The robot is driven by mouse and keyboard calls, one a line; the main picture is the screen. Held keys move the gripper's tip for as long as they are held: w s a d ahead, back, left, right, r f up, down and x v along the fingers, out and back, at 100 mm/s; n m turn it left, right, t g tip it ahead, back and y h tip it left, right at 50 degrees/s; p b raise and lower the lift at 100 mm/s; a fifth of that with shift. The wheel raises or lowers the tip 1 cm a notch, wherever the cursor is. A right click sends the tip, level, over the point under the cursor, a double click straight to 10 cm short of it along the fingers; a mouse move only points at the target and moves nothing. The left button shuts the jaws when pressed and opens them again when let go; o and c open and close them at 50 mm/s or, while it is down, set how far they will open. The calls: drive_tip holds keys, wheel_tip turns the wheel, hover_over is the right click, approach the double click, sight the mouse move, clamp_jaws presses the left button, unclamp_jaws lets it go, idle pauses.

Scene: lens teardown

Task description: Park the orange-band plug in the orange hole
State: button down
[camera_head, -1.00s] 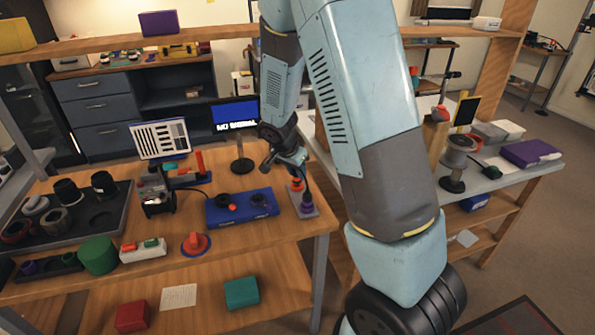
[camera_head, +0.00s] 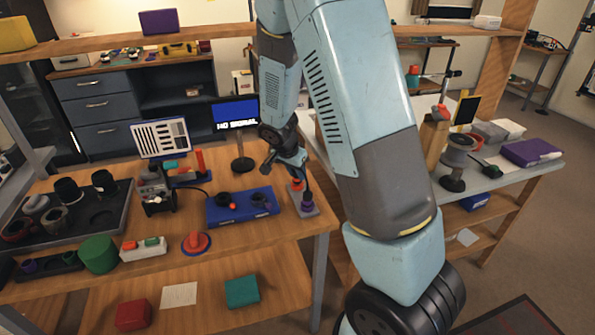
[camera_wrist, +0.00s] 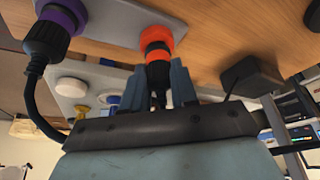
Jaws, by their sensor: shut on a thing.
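A grey plate (camera_head: 311,213) lies at the right front corner of the wooden bench and bears a purple-ringed plug (camera_head: 307,201) with a black cable. The purple-ringed plug also shows in the wrist view (camera_wrist: 50,35). My gripper (camera_wrist: 163,88) is shut on the black orange-band plug (camera_wrist: 158,72), with its blue-grey fingers on both sides. The plug's end meets the orange ring (camera_wrist: 156,33) on the plate. The hole inside the ring is hidden, so I cannot tell how deep the plug sits. In the head view, the orange ring (camera_head: 297,186) shows below my gripper (camera_head: 293,172).
A blue block (camera_head: 243,207) with black and red parts lies left of the plate. A monitor (camera_head: 236,117) stands behind. A red-orange knob (camera_head: 196,243) and a green cylinder (camera_head: 99,254) are further left. The purple plug's cable (camera_wrist: 38,105) loops near my gripper.

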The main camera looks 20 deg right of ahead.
drive_tip(key=shift+f, duration=0.5)
idle(1.0)
drive_tip(key=c, duration=0.8)
unclamp_jaws()
drive_tip(key=shift+v, duration=6.85)
